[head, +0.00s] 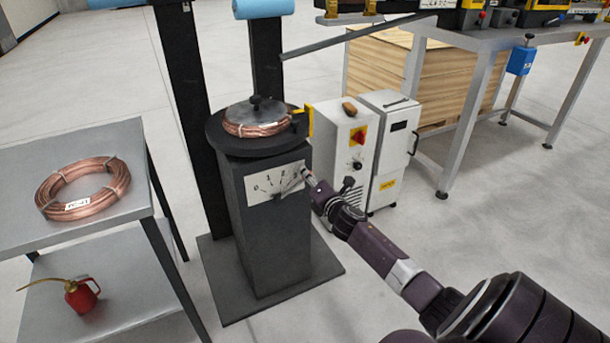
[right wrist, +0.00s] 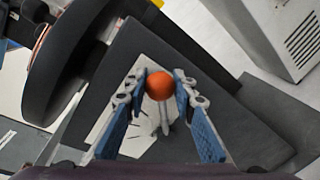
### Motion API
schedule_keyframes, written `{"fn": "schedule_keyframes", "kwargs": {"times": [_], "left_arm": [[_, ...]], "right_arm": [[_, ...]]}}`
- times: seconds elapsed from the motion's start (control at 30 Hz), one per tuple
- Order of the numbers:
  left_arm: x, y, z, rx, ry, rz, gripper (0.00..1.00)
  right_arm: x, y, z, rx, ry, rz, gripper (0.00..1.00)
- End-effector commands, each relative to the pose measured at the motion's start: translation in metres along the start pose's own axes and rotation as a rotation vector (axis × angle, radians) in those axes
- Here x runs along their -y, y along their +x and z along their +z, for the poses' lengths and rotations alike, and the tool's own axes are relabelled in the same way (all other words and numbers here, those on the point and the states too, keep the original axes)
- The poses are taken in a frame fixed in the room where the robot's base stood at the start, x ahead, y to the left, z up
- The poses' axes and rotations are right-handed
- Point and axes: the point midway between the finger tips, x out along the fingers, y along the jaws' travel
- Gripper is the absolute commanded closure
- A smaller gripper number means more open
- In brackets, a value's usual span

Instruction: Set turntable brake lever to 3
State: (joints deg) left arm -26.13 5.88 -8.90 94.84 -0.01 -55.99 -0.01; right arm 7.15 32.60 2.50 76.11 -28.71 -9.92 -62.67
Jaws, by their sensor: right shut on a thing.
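The turntable pedestal (head: 265,235) is dark and carries a white scale plate (head: 262,187) marked 0, 1, 2 and onward; the right end of the scale is covered by my right gripper. The brake lever shows in the right wrist view as an orange ball knob (right wrist: 159,86) on a thin grey rod (right wrist: 164,122). My right gripper (head: 307,177) is at the plate's right end, shut with its blue-padded fingers on either side of the knob. The lever's exact scale reading is hidden. My left gripper is out of view.
A copper coil (head: 257,129) lies on the turntable (head: 225,143) above the plate. A white control box (head: 340,140) stands close to the right. A side table (head: 110,135) with another copper coil (head: 84,190) and a red oil can (head: 80,296) is at the left.

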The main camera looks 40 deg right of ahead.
Motion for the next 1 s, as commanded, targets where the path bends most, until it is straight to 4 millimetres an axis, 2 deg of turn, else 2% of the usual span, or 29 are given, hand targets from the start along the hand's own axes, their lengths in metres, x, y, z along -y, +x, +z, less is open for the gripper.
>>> {"fn": "schedule_keyframes", "kwargs": {"times": [0.5,0.53,0.67,1.0], "left_arm": [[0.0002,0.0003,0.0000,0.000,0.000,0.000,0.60],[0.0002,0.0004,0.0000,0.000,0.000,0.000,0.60],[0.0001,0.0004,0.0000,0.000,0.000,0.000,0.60],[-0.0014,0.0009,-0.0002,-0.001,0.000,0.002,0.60]], "right_arm": [[0.0051,0.0001,0.0002,-0.003,0.020,-0.006,1.00],[0.0051,0.0001,0.0002,-0.003,0.020,-0.006,0.73],[0.0045,0.0001,0.0002,-0.003,0.019,-0.005,0.58],[0.0033,-0.0013,0.0000,-0.003,0.017,-0.002,0.58]]}}
